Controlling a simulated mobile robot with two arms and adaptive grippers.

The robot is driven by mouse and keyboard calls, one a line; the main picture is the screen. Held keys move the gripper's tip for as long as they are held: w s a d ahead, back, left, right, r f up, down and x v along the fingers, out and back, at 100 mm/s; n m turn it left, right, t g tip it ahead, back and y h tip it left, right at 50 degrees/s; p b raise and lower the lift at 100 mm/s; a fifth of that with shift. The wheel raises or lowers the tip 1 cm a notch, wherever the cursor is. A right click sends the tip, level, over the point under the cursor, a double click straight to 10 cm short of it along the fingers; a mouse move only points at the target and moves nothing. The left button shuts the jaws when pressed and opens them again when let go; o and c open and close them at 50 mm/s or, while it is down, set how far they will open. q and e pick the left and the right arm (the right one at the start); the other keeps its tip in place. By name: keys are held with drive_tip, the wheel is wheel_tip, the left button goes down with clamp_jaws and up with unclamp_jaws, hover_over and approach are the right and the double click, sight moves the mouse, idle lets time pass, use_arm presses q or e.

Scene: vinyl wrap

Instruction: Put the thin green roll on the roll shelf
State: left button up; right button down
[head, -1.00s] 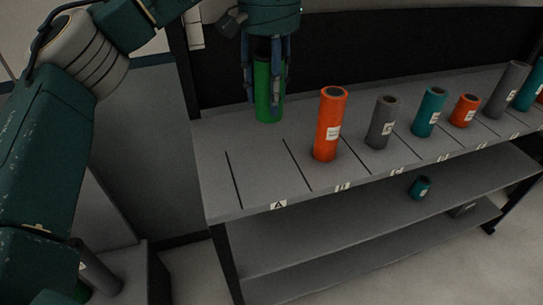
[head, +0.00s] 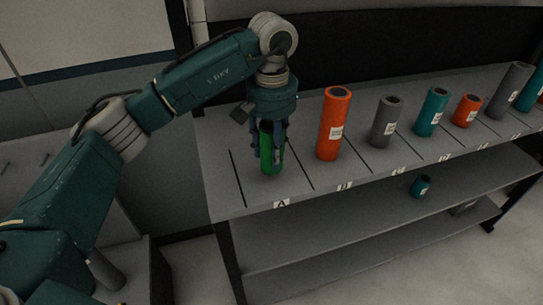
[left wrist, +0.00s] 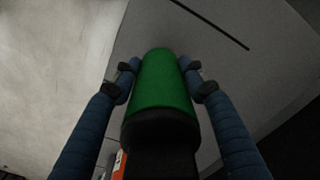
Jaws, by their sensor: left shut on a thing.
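The green roll (head: 265,155) is upright between the fingers of my left gripper (head: 271,160) in the head view. It is over or on slot A of the roll shelf (head: 225,185), left of the orange roll; I cannot tell if its base touches the surface. In the left wrist view the green roll (left wrist: 162,85) fills the gap between the two blue fingers of my left gripper (left wrist: 161,80), which are closed on it. Its dark end faces the camera. My right gripper is not in view.
To the right stand a tall orange roll (head: 333,125), a grey roll (head: 385,122), a teal roll (head: 431,112), a short orange roll (head: 466,111) and a tall grey roll (head: 509,90). A small teal roll (head: 420,186) is on the lower shelf. A dark panel backs the shelf.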

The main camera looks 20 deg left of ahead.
sight(271, 160)
use_arm(q)
wheel_tip(271, 160, down, 3)
drive_tip(key=shift+r+p, duration=0.2)
drive_tip(key=shift+p, duration=0.2)
drive_tip(key=shift+f, duration=0.25)
drive_tip(key=shift+f, duration=0.1)
drive_tip(key=o, duration=0.8)
drive_tip(key=shift+f, duration=0.1)
drive_tip(key=o, duration=0.5)
drive_tip(key=shift+c, duration=0.2)
